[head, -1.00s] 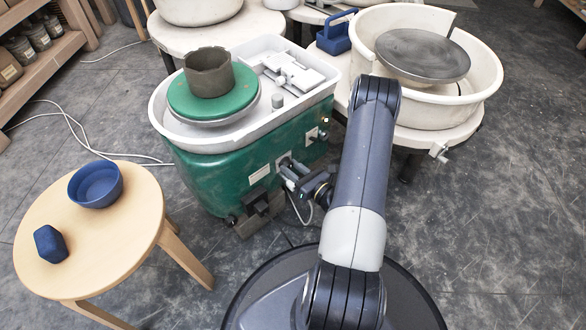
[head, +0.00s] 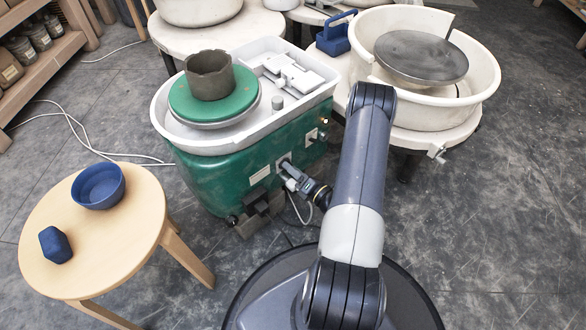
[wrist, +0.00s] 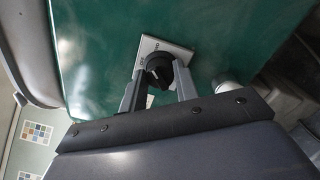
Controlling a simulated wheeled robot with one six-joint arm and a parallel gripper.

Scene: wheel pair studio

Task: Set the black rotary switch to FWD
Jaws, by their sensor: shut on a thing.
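The black rotary switch (wrist: 158,70) sits on a pale plate (wrist: 172,46) on the green side of the pottery wheel (head: 215,180). In the wrist view my gripper (wrist: 158,77) has a finger on each side of the switch and is shut on its knob. A white pointer line shows on the knob. Small lettering on the plate is too small to read surely. In the head view my gripper (head: 289,172) is at the wheel's front panel, and the switch is mostly hidden there.
Another switch plate with a small lit lamp (head: 324,121) is to the right on the green body. A round wooden stool (head: 130,225) with a blue bowl (head: 97,185) stands at the left. A second wheel with a cream basin (head: 483,85) stands right. A cable hangs below my gripper.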

